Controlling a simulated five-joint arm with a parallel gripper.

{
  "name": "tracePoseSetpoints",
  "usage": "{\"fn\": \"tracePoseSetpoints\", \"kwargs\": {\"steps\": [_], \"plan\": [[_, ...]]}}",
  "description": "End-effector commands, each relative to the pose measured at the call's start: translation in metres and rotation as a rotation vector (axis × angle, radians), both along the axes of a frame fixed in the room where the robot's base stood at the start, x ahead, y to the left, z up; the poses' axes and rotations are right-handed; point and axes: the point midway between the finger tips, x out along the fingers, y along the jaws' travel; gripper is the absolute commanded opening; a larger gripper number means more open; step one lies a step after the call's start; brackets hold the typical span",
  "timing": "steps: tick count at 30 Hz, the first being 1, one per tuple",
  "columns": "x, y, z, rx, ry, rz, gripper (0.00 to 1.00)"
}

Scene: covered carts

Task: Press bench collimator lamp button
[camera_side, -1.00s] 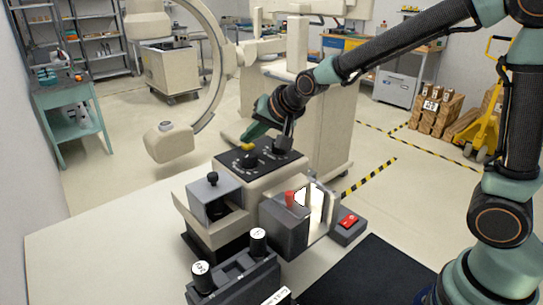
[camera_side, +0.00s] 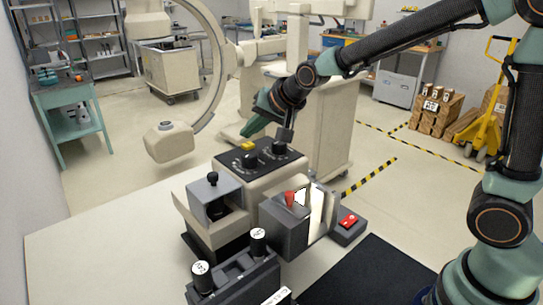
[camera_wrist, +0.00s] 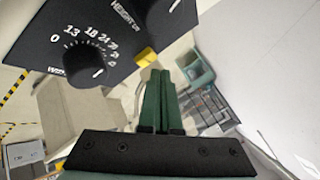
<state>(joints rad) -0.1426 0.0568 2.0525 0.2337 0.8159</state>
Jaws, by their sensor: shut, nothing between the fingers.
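The bench collimator (camera_side: 283,165) is a beige box with a black top panel, two black knobs and a yellow lamp button (camera_side: 247,146) at the panel's far left edge. The button also shows in the wrist view (camera_wrist: 147,55), at the panel's edge. My gripper (camera_side: 246,135) has green fingers closed together with nothing between them. Its tips are above and slightly behind the button in the side view. In the wrist view the fingertips (camera_wrist: 160,72) are close below and right of the button. A gap seems to remain between tips and button.
On the white table, a grey box with a black knob (camera_side: 213,190), a grey unit with a red lever (camera_side: 290,200), a red switch box (camera_side: 348,222) and a black two-knob unit (camera_side: 235,275) stand around the collimator. A black mat (camera_side: 375,275) lies at front right.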

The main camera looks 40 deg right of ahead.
Motion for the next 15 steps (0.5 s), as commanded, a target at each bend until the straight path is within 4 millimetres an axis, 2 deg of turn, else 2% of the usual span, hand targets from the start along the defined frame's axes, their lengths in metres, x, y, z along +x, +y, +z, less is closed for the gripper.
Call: {"fn": "tracePoseSetpoints", "kwargs": {"steps": [5,15], "plan": [[0.0,0.0,0.003,0.0,-0.003,0.0,0.0],[0.001,0.0,0.032,0.001,-0.004,0.0,0.0]]}}
